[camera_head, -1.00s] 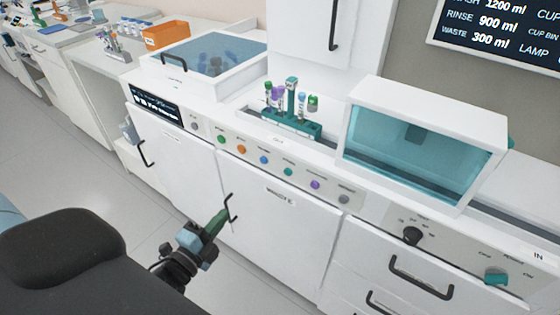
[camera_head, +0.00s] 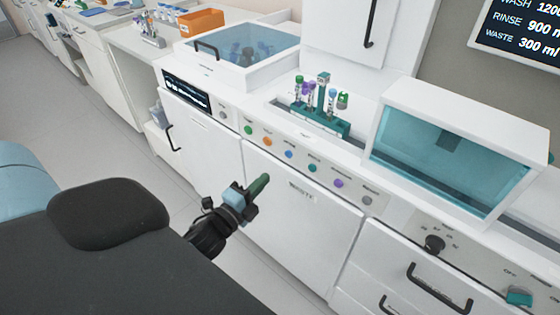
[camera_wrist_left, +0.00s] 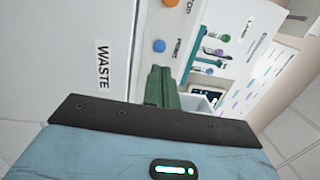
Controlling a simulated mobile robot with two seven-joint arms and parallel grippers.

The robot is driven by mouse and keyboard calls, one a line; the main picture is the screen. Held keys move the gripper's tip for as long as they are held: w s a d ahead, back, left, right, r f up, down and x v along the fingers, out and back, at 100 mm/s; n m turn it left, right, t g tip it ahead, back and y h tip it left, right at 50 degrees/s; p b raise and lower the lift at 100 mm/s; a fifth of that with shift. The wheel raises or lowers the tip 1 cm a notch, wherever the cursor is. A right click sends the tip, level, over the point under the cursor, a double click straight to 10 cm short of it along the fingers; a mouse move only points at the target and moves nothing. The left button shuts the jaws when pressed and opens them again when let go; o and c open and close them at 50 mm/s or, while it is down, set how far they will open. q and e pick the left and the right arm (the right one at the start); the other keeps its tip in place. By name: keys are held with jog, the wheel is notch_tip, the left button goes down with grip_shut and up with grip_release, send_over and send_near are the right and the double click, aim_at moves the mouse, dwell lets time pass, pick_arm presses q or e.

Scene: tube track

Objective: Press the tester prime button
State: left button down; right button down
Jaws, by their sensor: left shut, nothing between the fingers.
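The blue button (camera_head: 289,154) sits in the row of coloured buttons on the front panel of the white bench. In the left wrist view the blue button (camera_wrist_left: 159,45) stands beside a label that reads PRIME. My left gripper (camera_head: 260,184) is shut and empty, in front of the cabinet door below the button row. Its green fingers (camera_wrist_left: 163,88) point towards the panel in the left wrist view, and I see a gap between them and the blue button. My right gripper is in neither view.
Green (camera_head: 248,129), orange (camera_head: 267,141), teal (camera_head: 312,167) and purple (camera_head: 338,183) buttons share the panel. A tube rack (camera_head: 320,122) stands on the bench above them. A dark drawer handle (camera_head: 439,288) sticks out at the lower right. The floor in front is clear.

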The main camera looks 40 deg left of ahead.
aim_at(288, 155)
pick_arm(q)
jog(key=w, duration=0.7)
jog(key=shift+r+p, duration=0.3)
jog(key=shift+r, duration=0.05)
jog(key=shift+w, duration=0.75)
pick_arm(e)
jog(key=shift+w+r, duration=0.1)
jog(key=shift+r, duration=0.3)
